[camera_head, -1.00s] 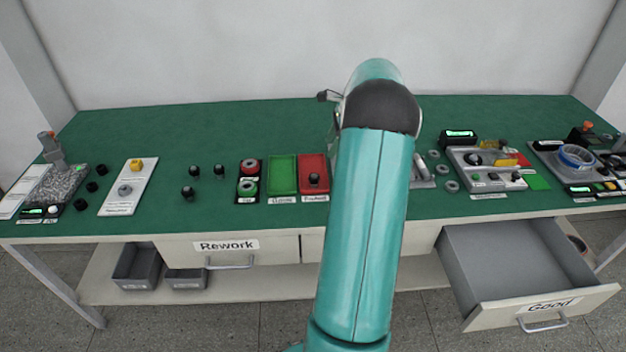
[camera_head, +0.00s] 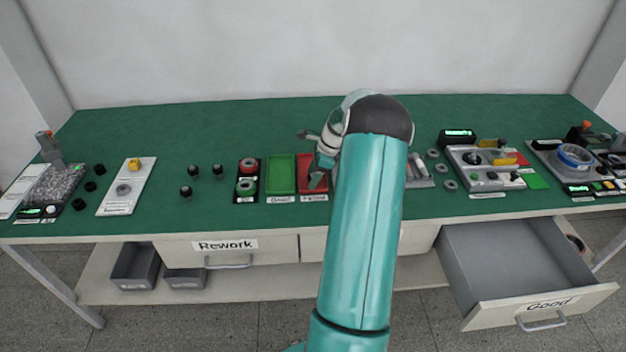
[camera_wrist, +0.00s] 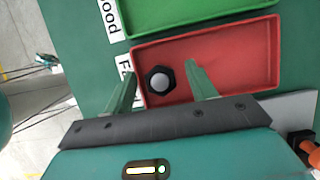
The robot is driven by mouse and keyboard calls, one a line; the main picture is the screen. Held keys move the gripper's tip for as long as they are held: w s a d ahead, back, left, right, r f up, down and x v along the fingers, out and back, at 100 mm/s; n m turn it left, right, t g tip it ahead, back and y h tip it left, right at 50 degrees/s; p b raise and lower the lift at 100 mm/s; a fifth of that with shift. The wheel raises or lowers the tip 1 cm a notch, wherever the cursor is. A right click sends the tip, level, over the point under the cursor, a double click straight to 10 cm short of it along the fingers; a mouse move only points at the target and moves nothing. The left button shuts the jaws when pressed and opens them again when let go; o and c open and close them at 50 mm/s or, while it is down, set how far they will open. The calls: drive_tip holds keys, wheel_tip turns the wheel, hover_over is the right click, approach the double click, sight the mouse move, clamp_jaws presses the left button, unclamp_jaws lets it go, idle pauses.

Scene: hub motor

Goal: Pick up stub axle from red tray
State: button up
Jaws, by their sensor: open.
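The stub axle (camera_wrist: 160,80), a black piece with a light round top, stands in the red tray (camera_wrist: 235,60) near the tray's label end in the wrist view. My gripper (camera_wrist: 163,82) is open, with one finger on each side of the stub axle in the picture. I cannot tell how high the fingertips are above the tray floor.
The green tray (camera_head: 281,172) lies directly left of the red one. A black stand with red and green buttons (camera_head: 248,177) is further left. Grey fixtures (camera_head: 485,165) stand to the right. The Good drawer (camera_head: 545,303) is open; the Rework drawer (camera_head: 228,249) is shut.

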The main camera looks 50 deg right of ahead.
drive_tip(key=shift+f, duration=0.15)
drive_tip(key=c, duration=1.1)
clamp_jaws()
